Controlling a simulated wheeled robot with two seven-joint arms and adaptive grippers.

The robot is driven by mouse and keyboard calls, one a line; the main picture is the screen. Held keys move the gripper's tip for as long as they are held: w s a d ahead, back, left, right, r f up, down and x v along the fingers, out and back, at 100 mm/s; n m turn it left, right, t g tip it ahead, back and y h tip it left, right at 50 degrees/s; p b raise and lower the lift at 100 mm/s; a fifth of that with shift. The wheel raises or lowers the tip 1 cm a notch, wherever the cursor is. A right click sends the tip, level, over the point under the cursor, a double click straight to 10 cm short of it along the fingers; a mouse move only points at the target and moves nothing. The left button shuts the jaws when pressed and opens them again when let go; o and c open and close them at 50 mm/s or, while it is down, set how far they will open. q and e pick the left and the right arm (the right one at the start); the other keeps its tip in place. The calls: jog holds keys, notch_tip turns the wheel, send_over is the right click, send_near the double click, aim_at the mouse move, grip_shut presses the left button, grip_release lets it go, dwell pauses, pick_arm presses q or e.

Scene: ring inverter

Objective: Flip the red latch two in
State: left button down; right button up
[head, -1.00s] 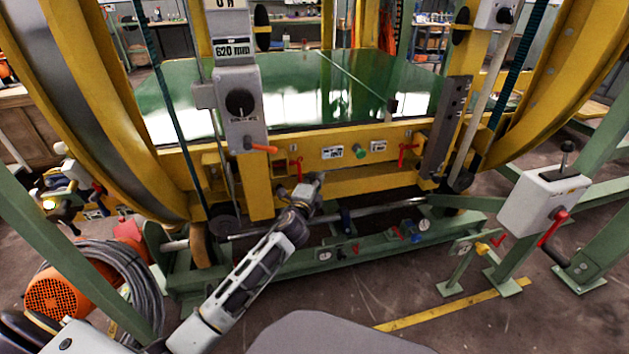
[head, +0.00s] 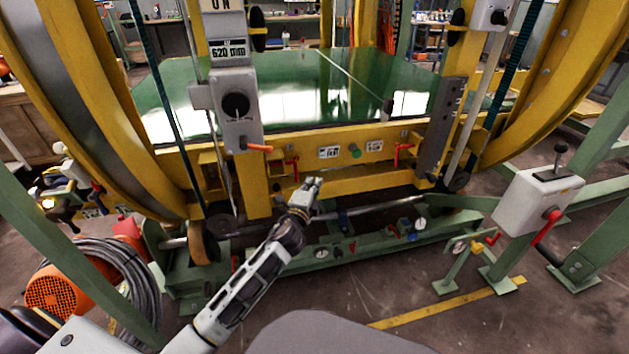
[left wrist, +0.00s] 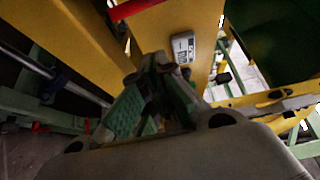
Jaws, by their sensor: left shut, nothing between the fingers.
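Two red latches are on the front yellow beam (head: 345,166) in the head view. The left red latch (head: 293,168) is left of a small white label; the right red latch (head: 398,152) is right of another. I cannot read which is number two. My left gripper (head: 314,182) is shut and empty, just below and right of the left latch, apart from it in the picture. In the left wrist view the gripper's fingers (left wrist: 157,82) point at the yellow frame, and a red bar (left wrist: 138,8) shows at the top left. My right gripper is not in view.
A green knob (head: 355,152) is between the labels. An orange-handled lever (head: 259,148) on a grey control box (head: 238,110) is up and left of my gripper. A steel bar runs below it. A white lever box (head: 537,200) stands at the right.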

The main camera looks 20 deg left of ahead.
pick_arm(q)
jog(key=s+p, duration=0.1)
jog(key=s, duration=0.5)
jog(key=shift+s+d, duration=0.2)
jog(key=shift+s, duration=0.1)
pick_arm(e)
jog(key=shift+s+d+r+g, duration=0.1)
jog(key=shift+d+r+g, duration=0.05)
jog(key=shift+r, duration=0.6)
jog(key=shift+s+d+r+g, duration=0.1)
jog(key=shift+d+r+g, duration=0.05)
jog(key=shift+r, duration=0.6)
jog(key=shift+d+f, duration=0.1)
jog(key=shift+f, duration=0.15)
